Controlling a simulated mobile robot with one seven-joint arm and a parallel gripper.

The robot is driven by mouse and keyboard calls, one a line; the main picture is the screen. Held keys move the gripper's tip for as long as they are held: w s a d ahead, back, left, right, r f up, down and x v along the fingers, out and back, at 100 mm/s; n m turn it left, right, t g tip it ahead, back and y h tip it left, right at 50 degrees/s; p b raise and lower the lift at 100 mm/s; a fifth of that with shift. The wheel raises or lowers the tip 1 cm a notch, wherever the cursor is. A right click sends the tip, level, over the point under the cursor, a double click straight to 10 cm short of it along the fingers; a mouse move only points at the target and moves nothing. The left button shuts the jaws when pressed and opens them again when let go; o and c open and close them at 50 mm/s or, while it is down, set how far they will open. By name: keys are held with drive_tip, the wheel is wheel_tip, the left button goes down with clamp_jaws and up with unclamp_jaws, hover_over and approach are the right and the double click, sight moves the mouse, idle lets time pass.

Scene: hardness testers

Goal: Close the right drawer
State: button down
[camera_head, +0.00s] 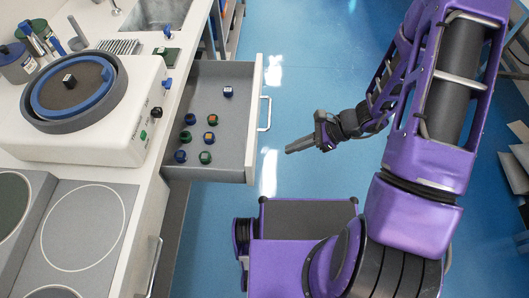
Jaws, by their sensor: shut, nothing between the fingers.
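An open drawer (212,165) sticks out from the counter in the camera_head view, with several small blue and green pieces lying inside. Its white front (254,125) carries a pale bar handle (265,113) on the outer face. My gripper (288,150) is to the right of the handle, apart from it, over the blue floor. Its fingers point left toward the drawer front. They are shut and hold nothing. The gap between the fingertips and the drawer front is small in the picture.
The white counter (148,200) runs along the left with a round polishing machine (130,125) on it and flat round plates (82,226) nearer. Another handle (154,266) shows on the counter front, lower down. The blue floor (310,60) right of the drawer is clear.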

drive_tip(key=a+f, duration=0.3)
drive_tip(key=a, duration=0.5)
drive_tip(key=shift+f+b, duration=0.35)
drive_tip(key=shift+w+a, duration=0.15)
